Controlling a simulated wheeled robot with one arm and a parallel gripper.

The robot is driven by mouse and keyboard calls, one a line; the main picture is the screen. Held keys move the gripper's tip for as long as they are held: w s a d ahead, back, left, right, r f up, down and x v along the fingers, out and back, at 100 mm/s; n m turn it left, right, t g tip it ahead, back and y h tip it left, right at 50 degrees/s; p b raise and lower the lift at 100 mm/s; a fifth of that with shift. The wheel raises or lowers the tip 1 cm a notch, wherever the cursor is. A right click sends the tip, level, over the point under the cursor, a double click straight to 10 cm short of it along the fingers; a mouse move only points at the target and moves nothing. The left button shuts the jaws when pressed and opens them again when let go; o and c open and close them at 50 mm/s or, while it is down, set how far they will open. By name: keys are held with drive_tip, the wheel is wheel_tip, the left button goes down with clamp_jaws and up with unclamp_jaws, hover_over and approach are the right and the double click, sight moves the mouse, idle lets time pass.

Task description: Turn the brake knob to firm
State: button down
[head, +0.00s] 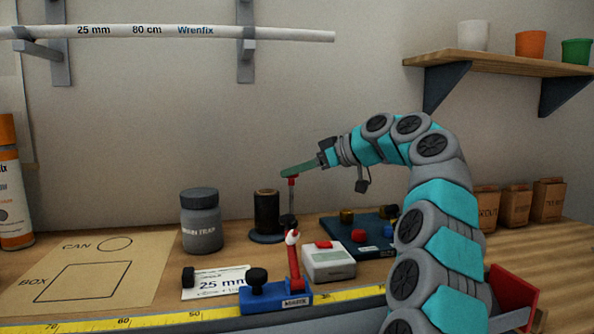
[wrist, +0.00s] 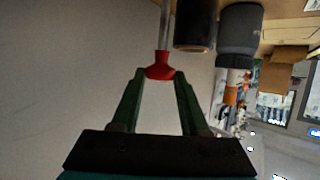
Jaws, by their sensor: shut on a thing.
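My gripper (head: 290,173) is high above the bench, its fingers pointing left. Its fingertips are shut on a small red flared piece (head: 292,181), which also shows between the fingertips in the wrist view (wrist: 160,67). A thin pale rod runs down from this piece, beside a black spool (head: 267,212); where its lower end stands is unclear. A blue block (head: 275,297) with a small label lies at the bench front. It carries a black knob (head: 257,277) and an upright red lever (head: 294,262) with a pale tip. I cannot read a brake setting.
A grey jar (head: 201,222) stands left of the spool. A white box with a red button (head: 328,262) and a dark blue tray (head: 378,229) with small parts lie to the right. A yellow tape measure (head: 160,320) runs along the front. A marked board (head: 90,270) is clear.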

drive_tip(key=shift+c, duration=2.2)
unclamp_jaws()
drive_tip(key=shift+d, duration=0.1)
drive_tip(key=v, duration=0.7)
drive_tip(key=shift+s+d, duration=0.2)
